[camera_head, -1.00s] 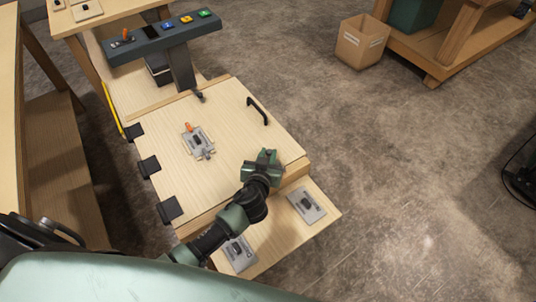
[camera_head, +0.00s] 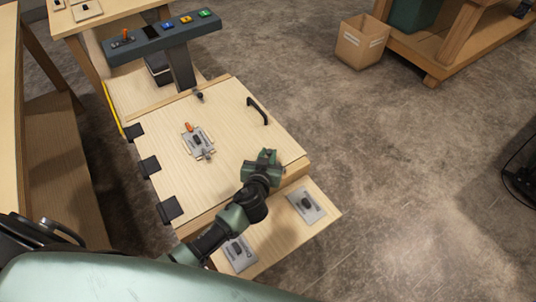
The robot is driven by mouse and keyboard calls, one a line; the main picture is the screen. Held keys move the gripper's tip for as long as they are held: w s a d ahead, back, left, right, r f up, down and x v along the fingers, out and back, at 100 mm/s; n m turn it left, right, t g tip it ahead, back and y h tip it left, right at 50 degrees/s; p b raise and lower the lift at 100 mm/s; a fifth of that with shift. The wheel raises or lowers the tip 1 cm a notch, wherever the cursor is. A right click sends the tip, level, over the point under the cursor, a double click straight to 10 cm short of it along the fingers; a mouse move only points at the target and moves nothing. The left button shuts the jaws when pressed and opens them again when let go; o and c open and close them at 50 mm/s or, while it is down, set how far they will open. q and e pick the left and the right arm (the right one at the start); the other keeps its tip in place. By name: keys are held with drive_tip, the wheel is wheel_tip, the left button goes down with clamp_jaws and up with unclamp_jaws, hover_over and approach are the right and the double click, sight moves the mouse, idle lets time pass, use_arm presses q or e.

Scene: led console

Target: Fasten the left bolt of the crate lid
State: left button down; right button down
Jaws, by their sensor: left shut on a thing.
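The crate lid (camera_head: 225,125) is a flat, pale wooden panel with dark hinges along its left side and a black handle (camera_head: 257,111) near its far right edge. A grey metal plate with an orange lever (camera_head: 197,141) sits on the middle of the lid. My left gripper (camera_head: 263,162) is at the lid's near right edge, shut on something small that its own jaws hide. I cannot tell whether this is the left bolt. My right gripper is not in view.
A lower wooden ledge in front bears two grey plates with dark knobs, one at right (camera_head: 306,205) and one partly behind my arm (camera_head: 239,252). A dark console bar (camera_head: 162,37) with coloured buttons stands behind the lid. A cardboard box (camera_head: 362,42) is on the floor.

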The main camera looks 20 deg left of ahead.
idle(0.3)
use_arm(q)
drive_tip(key=shift+s+d+f, duration=0.1)
drive_tip(key=shift+s+d, duration=0.1)
drive_tip(key=shift+d, duration=0.05)
drive_tip(key=shift+s+d+b, duration=0.65)
drive_tip(key=shift+d+b, duration=0.05)
drive_tip(key=shift+d, duration=0.1)
drive_tip(key=shift+s+d, duration=0.1)
drive_tip(key=c, duration=1.3)
unclamp_jaws()
